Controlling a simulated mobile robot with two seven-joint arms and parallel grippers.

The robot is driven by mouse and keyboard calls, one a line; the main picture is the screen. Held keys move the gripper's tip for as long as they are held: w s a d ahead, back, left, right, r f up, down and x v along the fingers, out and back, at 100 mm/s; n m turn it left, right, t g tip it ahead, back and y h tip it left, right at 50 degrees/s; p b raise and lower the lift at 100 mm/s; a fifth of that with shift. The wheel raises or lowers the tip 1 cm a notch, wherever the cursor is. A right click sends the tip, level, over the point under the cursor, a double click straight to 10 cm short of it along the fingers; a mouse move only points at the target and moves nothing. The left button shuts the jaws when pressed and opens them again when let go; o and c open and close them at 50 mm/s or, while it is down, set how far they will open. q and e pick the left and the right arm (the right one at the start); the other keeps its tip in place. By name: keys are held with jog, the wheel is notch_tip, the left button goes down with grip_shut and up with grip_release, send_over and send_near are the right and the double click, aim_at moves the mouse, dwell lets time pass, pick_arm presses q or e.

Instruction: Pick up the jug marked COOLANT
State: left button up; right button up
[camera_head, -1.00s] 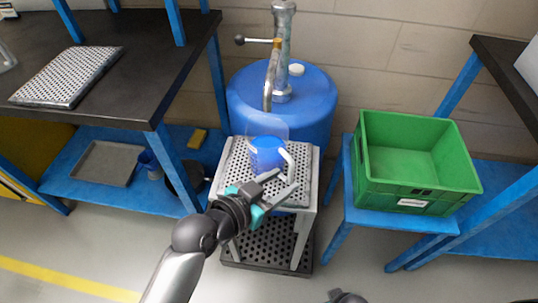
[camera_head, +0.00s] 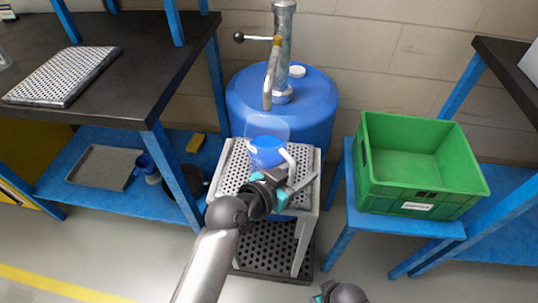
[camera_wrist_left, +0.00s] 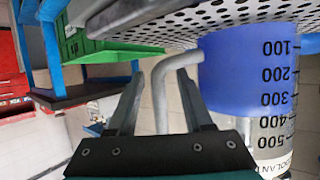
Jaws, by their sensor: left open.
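The jug (camera_head: 267,152) is clear, holds blue liquid and stands upright on a perforated metal stand (camera_head: 232,172). Its pale handle (camera_head: 291,160) points right, toward my left gripper (camera_head: 299,177). In the left wrist view the jug (camera_wrist_left: 248,75) appears upside down, with volume marks and a label partly reading "OLANT". There the handle (camera_wrist_left: 160,92) shows between the two open fingers of my left gripper (camera_wrist_left: 160,76); I cannot tell whether they touch it. Part of my right gripper (camera_head: 330,294) shows at the bottom edge, its fingers not clear.
A blue drum (camera_head: 310,105) with a metal pump (camera_head: 272,75) stands right behind the jug. A green crate (camera_head: 400,197) sits on a blue stand at right. A black-topped bench (camera_head: 120,95) is at left. A dark perforated mat (camera_head: 262,243) lies below.

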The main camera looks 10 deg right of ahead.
pick_arm(q)
grip_shut()
dwell(0.4)
dwell(1.0)
